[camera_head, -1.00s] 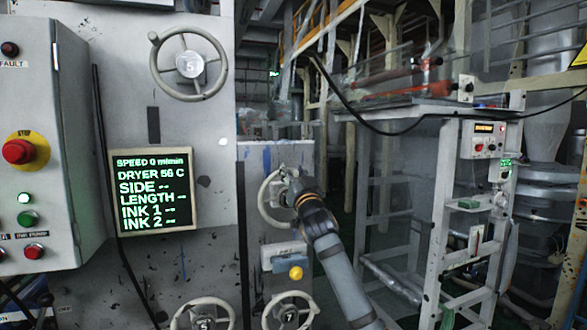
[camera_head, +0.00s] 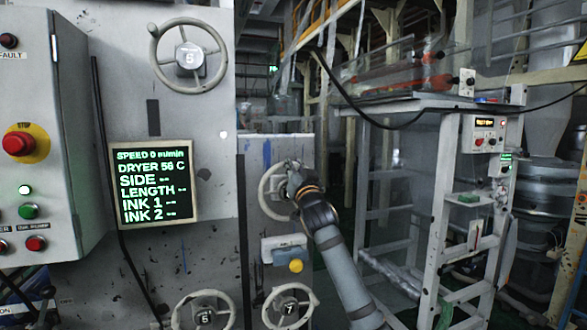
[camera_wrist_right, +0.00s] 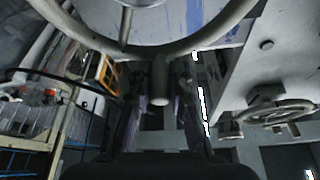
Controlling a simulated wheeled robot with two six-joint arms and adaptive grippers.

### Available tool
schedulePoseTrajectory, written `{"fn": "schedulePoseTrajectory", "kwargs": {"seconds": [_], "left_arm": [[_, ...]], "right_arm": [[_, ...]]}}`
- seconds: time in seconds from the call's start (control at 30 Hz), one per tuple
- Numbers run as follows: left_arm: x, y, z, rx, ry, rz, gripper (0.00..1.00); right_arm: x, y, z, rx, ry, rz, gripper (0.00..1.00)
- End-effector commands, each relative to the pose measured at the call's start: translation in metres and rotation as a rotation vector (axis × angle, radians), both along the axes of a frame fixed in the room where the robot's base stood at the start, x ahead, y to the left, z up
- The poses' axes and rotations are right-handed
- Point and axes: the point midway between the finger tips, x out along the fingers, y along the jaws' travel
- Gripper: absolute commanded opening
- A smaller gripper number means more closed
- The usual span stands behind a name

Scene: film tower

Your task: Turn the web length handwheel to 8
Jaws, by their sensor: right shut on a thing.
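A pale handwheel (camera_head: 264,191) is on the grey panel in the middle of the head view. Its hub and any number are hidden behind my right gripper (camera_head: 292,178). In the wrist view, the wheel's rim (camera_wrist_right: 215,38) curves across the top and its handle peg (camera_wrist_right: 160,84) sticks out between the fingers of my right gripper (camera_wrist_right: 157,100), which is shut on it. The screen (camera_head: 155,183) shows dashes for SIDE and LENGTH. No label naming the held wheel is readable. My left gripper is not in view.
Other handwheels sit at the upper left (camera_head: 155,73), lower left (camera_head: 176,316) and lower right, the last marked 7 (camera_head: 289,308). A control box (camera_head: 75,130) with a red stop button stands at the left. A white ladder frame (camera_head: 440,210) stands at the right.

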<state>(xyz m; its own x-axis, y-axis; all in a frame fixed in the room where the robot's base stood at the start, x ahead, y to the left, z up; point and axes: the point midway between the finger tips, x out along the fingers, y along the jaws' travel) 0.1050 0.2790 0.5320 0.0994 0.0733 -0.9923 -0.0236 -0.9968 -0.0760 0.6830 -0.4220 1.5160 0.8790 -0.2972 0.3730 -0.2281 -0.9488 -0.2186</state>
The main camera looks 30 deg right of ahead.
Motion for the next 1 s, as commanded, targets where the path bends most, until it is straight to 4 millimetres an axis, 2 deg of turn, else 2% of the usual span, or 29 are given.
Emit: {"fn": "schedulePoseTrajectory", "kwargs": {"seconds": [0.27,0.6,1.0], "left_arm": [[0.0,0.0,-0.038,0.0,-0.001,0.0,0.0],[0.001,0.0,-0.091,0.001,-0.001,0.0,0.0],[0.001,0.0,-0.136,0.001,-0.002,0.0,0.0]], "right_arm": [[-0.004,-0.013,-0.008,0.147,-0.039,0.001,0.0],[-0.01,-0.037,-0.017,0.454,-0.111,0.0,0.0],[-0.015,-0.062,-0.036,0.823,-0.198,-0.001,0.0]]}}
